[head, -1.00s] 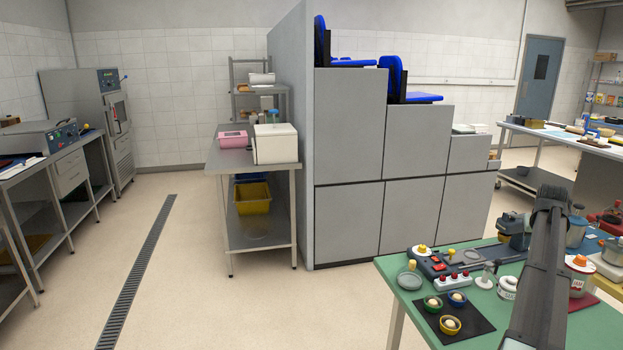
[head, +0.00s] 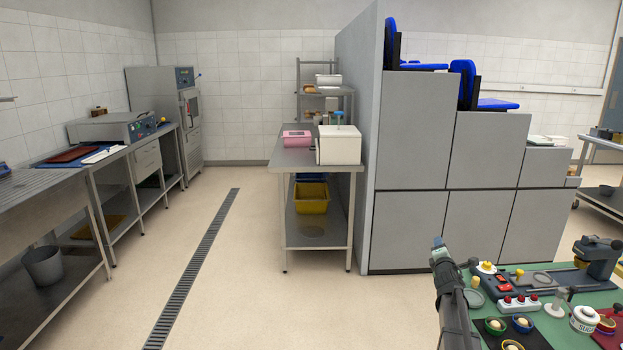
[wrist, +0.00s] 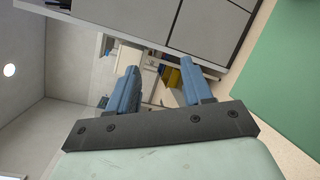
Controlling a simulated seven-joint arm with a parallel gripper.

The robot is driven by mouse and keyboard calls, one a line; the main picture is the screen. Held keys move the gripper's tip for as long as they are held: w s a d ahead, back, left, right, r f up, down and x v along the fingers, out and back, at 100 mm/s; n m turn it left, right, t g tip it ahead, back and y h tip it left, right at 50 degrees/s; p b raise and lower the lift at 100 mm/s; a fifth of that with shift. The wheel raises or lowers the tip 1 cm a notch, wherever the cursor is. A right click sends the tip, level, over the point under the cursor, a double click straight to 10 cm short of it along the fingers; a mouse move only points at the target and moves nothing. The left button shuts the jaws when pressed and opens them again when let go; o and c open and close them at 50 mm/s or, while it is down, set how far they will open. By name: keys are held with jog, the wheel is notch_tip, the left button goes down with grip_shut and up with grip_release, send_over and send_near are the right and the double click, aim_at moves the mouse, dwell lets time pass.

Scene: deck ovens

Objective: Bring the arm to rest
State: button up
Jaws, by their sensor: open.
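My gripper (wrist: 152,90) shows in the wrist view with its two blue fingers spread apart. Nothing is between the fingers except the distant room. In the head view my arm rises at the lower right, at the left end of the green table (head: 605,299). The gripper's end (head: 438,243) is near the table's left edge there, and its fingers are too small to read in that view.
The green table holds a red-buttoned device (head: 500,284), a white jar (head: 584,319) and several small bowls. A grey stepped partition (head: 425,140) stands behind it. A steel table (head: 285,155) with a yellow bin (head: 311,197) stands left of the partition. The floor at the left is open.

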jog(key=s+a+f+n+y, duration=0.2)
jog(key=a+f, duration=0.9)
jog(key=s+a+f+m+g, duration=0.3)
jog(key=s+f+m+g, duration=0.2)
jog(key=s+f, duration=0.65)
jog(key=s+a+f+m+g, duration=0.35)
jog(key=s+f+m, duration=0.4)
jog(key=f, duration=0.75)
jog(key=s+a+f+m+g, duration=0.2)
jog(key=s+f+g, duration=0.15)
jog(key=s, duration=0.45)
jog(key=s+a+f+m+g, duration=0.15)
jog(key=s+f, duration=0.25)
jog(key=s, duration=0.4)
jog(key=s+a+f+m+g, duration=0.1)
jog(key=s+a+f+g, duration=0.25)
jog(key=s, duration=0.45)
jog(key=s+a+m+g+y, duration=0.1)
jog(key=s+a+m+g, duration=0.1)
jog(key=s, duration=0.9)
jog(key=s+a+f+m+g+y, duration=0.1)
jog(key=s+a+m+g+y, duration=0.1)
jog(key=s, duration=0.9)
jog(key=shift+a+m+g, duration=0.75)
jog(key=shift+m+g, duration=0.05)
jog(key=shift+g, duration=0.4)
